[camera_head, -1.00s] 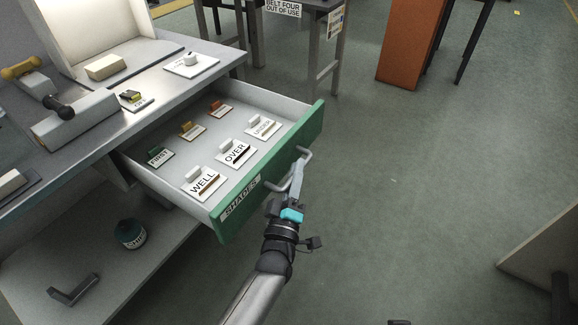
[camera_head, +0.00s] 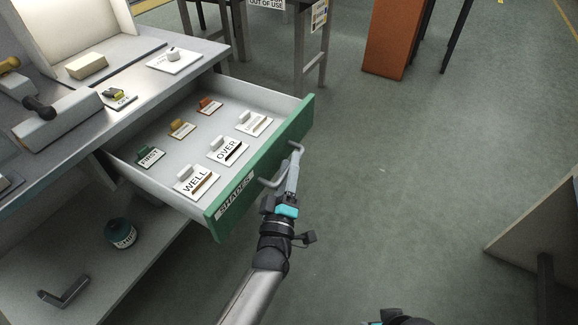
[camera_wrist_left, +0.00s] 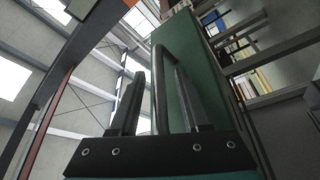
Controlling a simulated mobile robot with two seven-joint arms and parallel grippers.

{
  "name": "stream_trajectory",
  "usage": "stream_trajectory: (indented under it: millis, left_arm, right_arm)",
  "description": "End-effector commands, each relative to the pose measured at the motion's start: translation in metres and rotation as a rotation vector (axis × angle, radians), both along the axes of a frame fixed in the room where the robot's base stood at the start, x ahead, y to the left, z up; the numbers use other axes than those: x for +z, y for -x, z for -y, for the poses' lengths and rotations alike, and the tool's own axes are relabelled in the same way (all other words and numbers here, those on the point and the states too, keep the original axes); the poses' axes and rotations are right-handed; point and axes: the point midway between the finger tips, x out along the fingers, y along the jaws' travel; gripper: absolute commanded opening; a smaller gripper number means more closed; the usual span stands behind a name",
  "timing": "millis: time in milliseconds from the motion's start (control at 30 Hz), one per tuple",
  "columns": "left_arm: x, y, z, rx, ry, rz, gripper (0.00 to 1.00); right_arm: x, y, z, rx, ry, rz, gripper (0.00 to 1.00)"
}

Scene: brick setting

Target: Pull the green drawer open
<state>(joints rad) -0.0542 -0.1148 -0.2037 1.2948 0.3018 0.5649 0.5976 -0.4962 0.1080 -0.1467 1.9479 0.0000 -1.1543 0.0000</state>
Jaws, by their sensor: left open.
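My left gripper (camera_head: 293,160) is at the handle. In the left wrist view its two fingers (camera_wrist_left: 157,100) are apart, with the handle bar between them and a gap to the right finger. The green front lies behind the right finger. My right gripper's fingers are not seen.
Inside the drawer lie several labelled tiles with knobs, such as "WELL" (camera_head: 197,182) and "OVER" (camera_head: 228,150). The floor (camera_head: 400,180) right of the drawer is clear.

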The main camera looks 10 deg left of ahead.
Motion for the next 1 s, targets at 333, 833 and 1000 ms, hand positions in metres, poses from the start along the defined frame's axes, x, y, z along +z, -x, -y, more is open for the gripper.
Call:
stream_trajectory:
  millis: [333, 833, 1000]
  left_arm:
    - [-0.003, 0.016, 0.000, 0.000, -0.001, -0.002, 0.47]
    - [-0.026, 0.124, -0.001, 0.000, -0.001, -0.003, 0.47]
    - [-0.031, 0.143, -0.001, -0.002, 0.000, -0.001, 0.47]
  right_arm:
    - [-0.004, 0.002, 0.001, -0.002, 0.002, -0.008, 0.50]
    - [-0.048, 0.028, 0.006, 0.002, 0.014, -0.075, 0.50]
    - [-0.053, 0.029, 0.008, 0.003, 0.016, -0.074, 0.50]
